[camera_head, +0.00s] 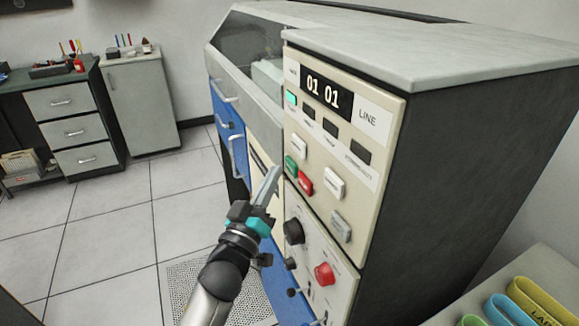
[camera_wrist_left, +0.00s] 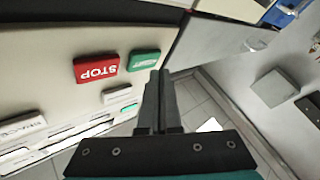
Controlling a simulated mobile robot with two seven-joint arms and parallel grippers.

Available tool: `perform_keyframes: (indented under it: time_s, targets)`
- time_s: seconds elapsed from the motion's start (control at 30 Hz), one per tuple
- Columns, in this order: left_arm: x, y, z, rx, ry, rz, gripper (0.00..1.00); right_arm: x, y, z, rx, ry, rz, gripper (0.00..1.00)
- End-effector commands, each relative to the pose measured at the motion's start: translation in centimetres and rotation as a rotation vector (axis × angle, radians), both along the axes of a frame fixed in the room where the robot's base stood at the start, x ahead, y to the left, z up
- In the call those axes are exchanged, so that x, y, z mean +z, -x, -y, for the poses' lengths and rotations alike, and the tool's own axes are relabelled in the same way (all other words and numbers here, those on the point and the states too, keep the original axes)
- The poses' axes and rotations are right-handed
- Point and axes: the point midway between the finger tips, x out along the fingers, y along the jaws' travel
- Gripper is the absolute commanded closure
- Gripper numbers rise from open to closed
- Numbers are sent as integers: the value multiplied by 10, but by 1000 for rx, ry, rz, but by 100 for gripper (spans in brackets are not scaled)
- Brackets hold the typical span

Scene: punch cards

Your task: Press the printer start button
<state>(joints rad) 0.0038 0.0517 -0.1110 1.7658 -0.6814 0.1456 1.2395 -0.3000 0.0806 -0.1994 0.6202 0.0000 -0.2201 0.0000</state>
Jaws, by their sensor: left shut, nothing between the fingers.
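The printer's cream control panel (camera_head: 318,120) carries a green button (camera_head: 291,166), whose lettering is too small to read in the head view, beside a red button (camera_head: 305,182). In the left wrist view the red button (camera_wrist_left: 97,67) reads STOP upside down, and the green button (camera_wrist_left: 143,60) sits to its right. My left gripper (camera_head: 276,172) is shut and empty, its fingers pointing up at the panel's left edge, close to the green button. In the wrist view its fingertips (camera_wrist_left: 158,76) lie just beside the green button. Whether they touch it cannot be told.
White buttons (camera_head: 334,182) surround the coloured pair. A "01 01" display (camera_head: 326,93) is above, and black knobs (camera_head: 293,231) and a red round knob (camera_head: 324,274) are below. A grey cabinet (camera_head: 140,95) stands far left. Tiled floor is open left of the machine.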

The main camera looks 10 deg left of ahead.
Motion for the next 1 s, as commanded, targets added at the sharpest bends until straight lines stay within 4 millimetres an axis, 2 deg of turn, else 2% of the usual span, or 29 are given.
perform_keyframes:
  time_s: [1.0]
  targets:
    - [0,-5,7,0,0,0,100,1,0,-1,1,-1,0,100]
